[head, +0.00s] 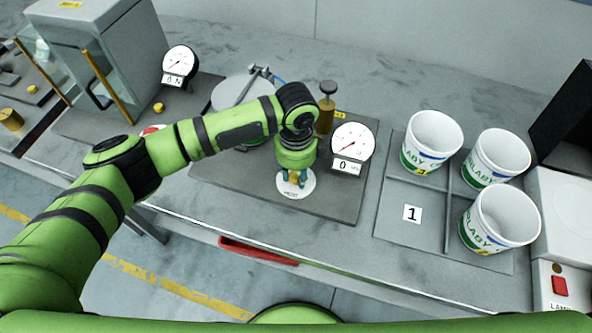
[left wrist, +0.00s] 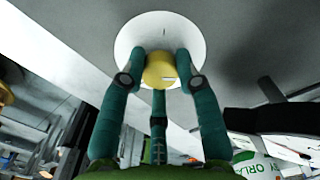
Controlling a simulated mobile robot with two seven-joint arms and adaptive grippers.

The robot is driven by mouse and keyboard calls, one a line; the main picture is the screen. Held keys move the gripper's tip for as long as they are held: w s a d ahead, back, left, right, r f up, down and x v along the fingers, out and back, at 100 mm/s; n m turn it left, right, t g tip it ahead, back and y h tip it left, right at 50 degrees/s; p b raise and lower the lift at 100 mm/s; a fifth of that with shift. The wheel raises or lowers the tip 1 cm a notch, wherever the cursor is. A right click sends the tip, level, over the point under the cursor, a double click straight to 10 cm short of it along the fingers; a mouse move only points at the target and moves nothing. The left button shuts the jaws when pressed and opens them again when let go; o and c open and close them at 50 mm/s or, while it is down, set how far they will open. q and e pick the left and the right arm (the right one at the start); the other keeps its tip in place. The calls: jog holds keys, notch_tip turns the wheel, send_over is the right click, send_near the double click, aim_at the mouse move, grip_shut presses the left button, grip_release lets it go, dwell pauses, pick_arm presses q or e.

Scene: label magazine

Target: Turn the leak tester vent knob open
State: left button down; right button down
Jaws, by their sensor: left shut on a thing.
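The leak tester is a dark base plate (head: 233,177) on the bench, with a round gauge (head: 352,143) above a small display that reads 0. The yellow vent knob (left wrist: 160,71) sits at the middle of a white round dial (left wrist: 128,38), which also shows near the plate's front edge in the head view (head: 308,186). My left gripper (head: 293,180) points down over the dial, its teal fingers shut around the knob. In the left wrist view the fingers (left wrist: 160,88) close on the knob from several sides. The fingers partly hide the knob and the dial's markings.
A grey tray (head: 398,233) at the right holds white labelled tubs (head: 432,140) and a card reading 1. A brass plunger (head: 326,108) stands behind my gripper. Another gauge (head: 180,62) and a glass-sided cabinet (head: 95,45) stand at the left. A red handle (head: 258,250) lies along the bench front.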

aim_at(296, 174)
pick_arm(q)
jog(key=c, duration=0.9)
grip_release()
notch_tip(296, 174, up, 12)
